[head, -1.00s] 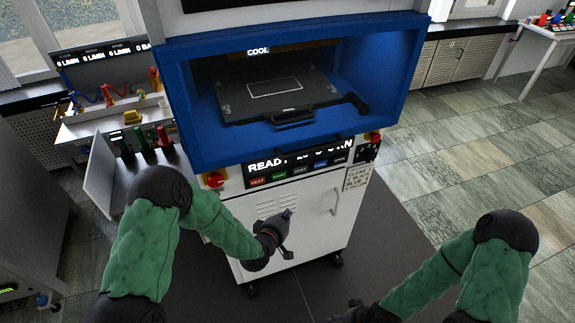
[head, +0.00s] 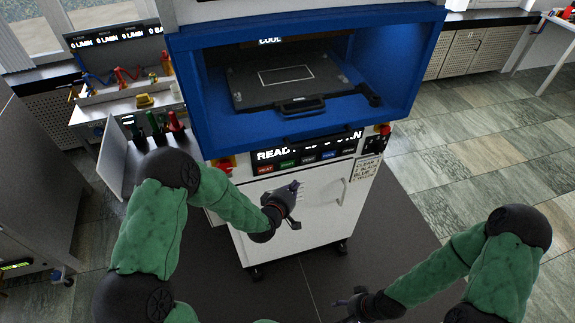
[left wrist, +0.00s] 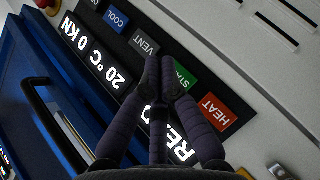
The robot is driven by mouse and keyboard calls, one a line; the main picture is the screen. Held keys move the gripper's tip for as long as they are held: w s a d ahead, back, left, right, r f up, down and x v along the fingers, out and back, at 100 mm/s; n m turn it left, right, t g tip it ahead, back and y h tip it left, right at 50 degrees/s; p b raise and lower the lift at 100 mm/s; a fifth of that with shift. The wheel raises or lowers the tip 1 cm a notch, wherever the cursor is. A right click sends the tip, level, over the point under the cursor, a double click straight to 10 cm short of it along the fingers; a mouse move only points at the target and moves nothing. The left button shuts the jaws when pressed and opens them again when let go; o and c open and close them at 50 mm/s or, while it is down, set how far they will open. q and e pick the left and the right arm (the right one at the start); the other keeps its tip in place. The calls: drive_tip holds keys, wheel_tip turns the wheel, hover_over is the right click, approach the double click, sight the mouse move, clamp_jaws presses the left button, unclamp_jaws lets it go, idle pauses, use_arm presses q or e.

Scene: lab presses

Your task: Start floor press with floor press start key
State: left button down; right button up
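The floor press has a blue housing (head: 425,70) over a white cabinet (head: 325,215). Its control strip carries a lit display (head: 310,148) and a row of coloured keys. The green start key (head: 288,163) is second from the left, beside the red HEAT key (head: 265,169). My left gripper (head: 297,187) is in front of the cabinet, just below the key row. In the left wrist view its fingertips (left wrist: 161,72) are together and empty, partly covering the green start key (left wrist: 184,75); contact cannot be told. My right gripper (head: 345,301) is low, away from the press.
Red knobs (head: 224,165) sit at both ends of the strip. A cabinet handle (head: 341,192) stands right of my left gripper. A bench with coloured fittings (head: 145,100) is at the left. Open tiled floor (head: 480,145) lies to the right.

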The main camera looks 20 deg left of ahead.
sight(293, 166)
use_arm(q)
drive_tip(key=w+a+b, duration=0.1)
drive_tip(key=w+a, duration=0.2)
drive_tip(key=w, duration=0.2)
drive_tip(key=shift+a, duration=0.25)
drive_tip(key=shift+w+b, duration=0.15)
drive_tip(key=shift+b, duration=0.2)
idle(1.1)
drive_tip(key=shift+w+a, duration=0.2)
